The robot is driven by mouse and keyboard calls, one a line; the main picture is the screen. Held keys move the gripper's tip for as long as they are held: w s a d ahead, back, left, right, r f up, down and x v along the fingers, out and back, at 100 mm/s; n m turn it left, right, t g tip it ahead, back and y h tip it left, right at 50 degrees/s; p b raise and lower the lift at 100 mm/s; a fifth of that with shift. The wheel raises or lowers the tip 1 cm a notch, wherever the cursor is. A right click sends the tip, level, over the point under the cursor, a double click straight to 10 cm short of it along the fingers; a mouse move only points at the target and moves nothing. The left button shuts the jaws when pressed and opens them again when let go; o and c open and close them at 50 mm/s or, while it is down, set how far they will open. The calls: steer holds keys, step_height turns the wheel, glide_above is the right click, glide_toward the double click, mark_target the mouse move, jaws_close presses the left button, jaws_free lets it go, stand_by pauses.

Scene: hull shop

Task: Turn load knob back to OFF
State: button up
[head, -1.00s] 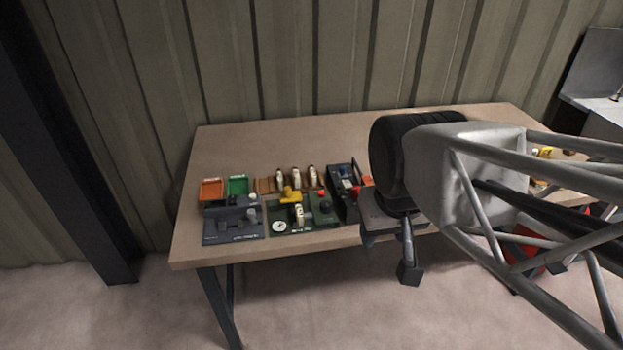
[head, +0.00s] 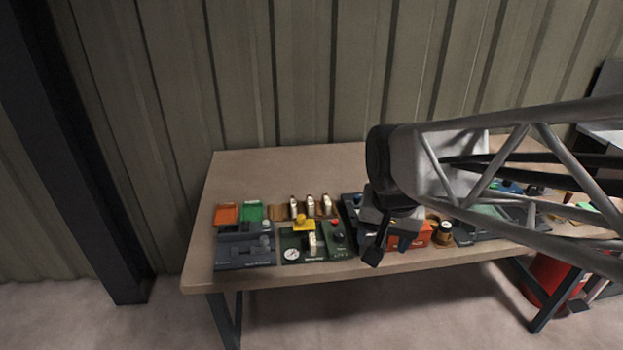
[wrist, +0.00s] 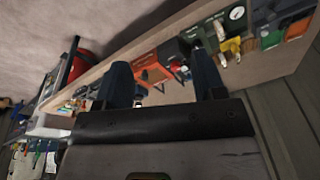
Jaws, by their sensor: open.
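I cannot read which control is the load knob. An orange box (head: 411,237) stands near the bench's front edge, partly behind my gripper in the head view. A dark, gold-banded knob (head: 443,234) stands just right of it. The orange box also shows in the wrist view (wrist: 153,74), with a dark part on its side, seen between the fingers. My gripper (head: 373,247) hangs in front of the box in the head view. In the wrist view its two dark fingers (wrist: 163,82) are apart, with nothing between them. I cannot tell any knob's setting.
The wooden bench (head: 255,170) is clear at the back. Left of my gripper stand a green panel with a gauge (head: 292,253), a grey panel (head: 240,256), an orange tray (head: 226,214) and a green tray (head: 252,212). A red bin (head: 552,283) stands below the bench at right.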

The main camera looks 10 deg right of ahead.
steer(key=w+f+m+g, duration=0.1)
steer(key=w+f+m, duration=0.25)
steer(key=w, duration=0.25)
steer(key=w+f+m, duration=0.2)
steer(key=w+m, duration=0.2)
steer(key=w, duration=0.2)
steer(key=m+g, duration=0.1)
steer(key=m, duration=0.7)
glide_above(340, 233)
steer(key=shift+n, duration=0.25)
steer(key=f, duration=1)
steer(key=shift+s, duration=0.35)
steer(key=shift+w+f, duration=0.25)
steer(key=shift+w, duration=0.1)
steer(key=shift+f, duration=0.15)
steer(key=shift+f, duration=3.75)
steer(key=shift+c, duration=0.3)
